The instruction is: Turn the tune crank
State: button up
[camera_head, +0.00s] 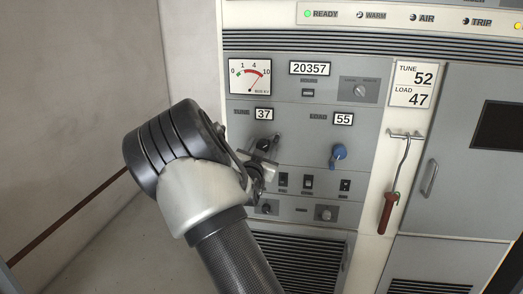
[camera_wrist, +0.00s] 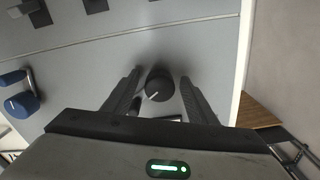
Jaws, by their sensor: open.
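The tune crank (camera_wrist: 158,84) is black and sits on the grey panel below the TUNE counter (camera_head: 264,114), which reads 37. In the wrist view its round knob with a white line lies between the two spread fingers of my gripper (camera_wrist: 158,92). The fingers stand apart from the knob on both sides. In the head view my gripper (camera_head: 262,155) is at the crank and partly hides it. A card (camera_head: 413,84) at the right reads TUNE 52 and LOAD 47.
The blue load crank (camera_head: 339,155) is to the right, under the LOAD counter (camera_head: 343,119) reading 55. Switches (camera_head: 308,183) are below. A hook with a red-handled rod (camera_head: 388,212) hangs farther right. A bare wall (camera_head: 75,110) is at the left.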

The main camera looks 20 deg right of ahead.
jog(key=v, duration=1.7)
jog(key=shift+a, duration=0.2)
jog(key=shift+s, duration=0.1)
jog(key=s+a+r+n+g+y+p, duration=0.5)
jog(key=s+a+r+y+p, duration=0.2)
jog(key=s+a+r+y, duration=0.35)
jog(key=s+r+n+g+p, duration=0.3)
jog(key=s+n+g, duration=0.1)
jog(key=s, duration=1.4)
jog(key=shift+r+n, duration=0.2)
jog(key=shift+n, duration=0.4)
jog(key=shift+h, duration=0.25)
